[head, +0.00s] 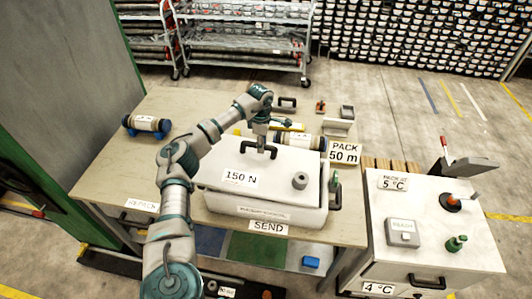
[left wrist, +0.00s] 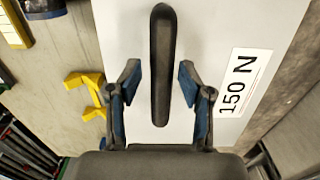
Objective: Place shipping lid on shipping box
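The white shipping lid (head: 272,170), labelled 150 N, lies over the shipping box (head: 262,209) on the table; I cannot tell whether it is fully seated. Its black handle (head: 259,151) also shows in the left wrist view (left wrist: 162,65). My left gripper (head: 262,141) is just above the handle. In the left wrist view my left gripper (left wrist: 158,84) is open, with one blue-padded finger on each side of the handle and visible gaps to it. The inside of the box is hidden. My right gripper is not in view.
A core liner (head: 147,125) lies on blue supports at the table's left. Another (head: 300,142) lies behind the box, beside the PACK sign (head: 343,151). A white cabinet (head: 430,230) with a grey box and a lever stands right. The table's left part is mostly free.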

